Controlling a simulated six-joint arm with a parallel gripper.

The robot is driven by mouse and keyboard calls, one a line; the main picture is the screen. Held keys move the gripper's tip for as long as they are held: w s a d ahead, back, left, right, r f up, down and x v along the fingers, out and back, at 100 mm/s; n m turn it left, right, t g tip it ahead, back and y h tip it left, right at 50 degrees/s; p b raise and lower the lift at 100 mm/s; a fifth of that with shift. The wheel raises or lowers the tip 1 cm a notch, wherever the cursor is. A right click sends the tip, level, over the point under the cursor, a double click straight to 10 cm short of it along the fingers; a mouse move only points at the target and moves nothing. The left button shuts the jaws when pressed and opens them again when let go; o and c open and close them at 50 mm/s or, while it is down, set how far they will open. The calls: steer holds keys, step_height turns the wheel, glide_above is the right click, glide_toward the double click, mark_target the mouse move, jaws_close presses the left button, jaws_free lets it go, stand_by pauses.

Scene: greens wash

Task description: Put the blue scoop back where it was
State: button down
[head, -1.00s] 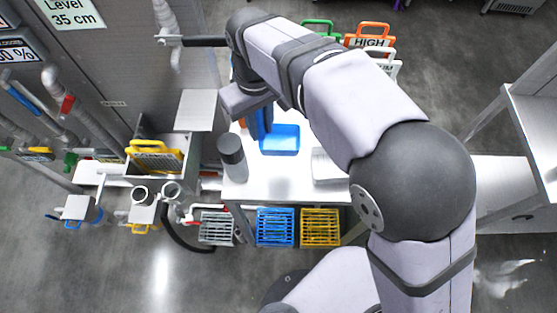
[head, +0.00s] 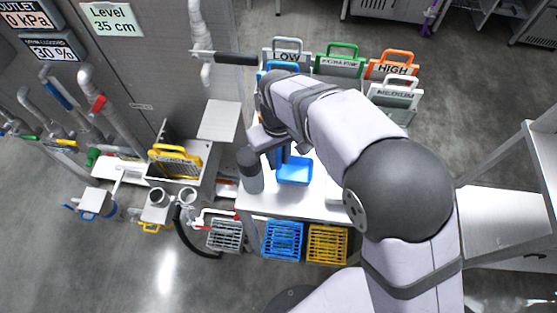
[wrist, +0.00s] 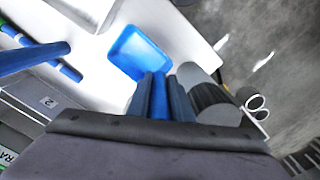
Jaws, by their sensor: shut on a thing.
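The blue scoop (head: 294,172) is over the white table (head: 275,207), its shallow pan towards the front. In the wrist view its pan (wrist: 138,50) lies just beyond my fingers. My gripper (wrist: 160,90) is shut on the scoop's blue handle, which shows between the two fingers. In the head view my arm partly covers the gripper and the handle. I cannot tell whether the pan touches the table top.
A grey cylinder with a dark band (head: 250,170) stands close left of the scoop; it is beside my fingers in the wrist view (wrist: 205,90). Signed, handled boards, including HIGH (head: 391,68), stand behind. Blue (head: 282,240) and yellow (head: 327,243) crates are in front.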

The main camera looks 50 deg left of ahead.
mark_target(278, 164)
steer(key=shift+f+p, duration=0.3)
steer(key=shift+f, duration=1.05)
steer(key=shift+f, duration=0.2)
steer(key=c, duration=1.9)
jaws_free()
steer(key=shift+o, duration=0.2)
steer(key=shift+r, duration=0.2)
step_height(278, 164, up, 12)
steer(key=b, duration=0.2)
steer(key=shift+b, duration=0.4)
steer(key=shift+w, duration=0.1)
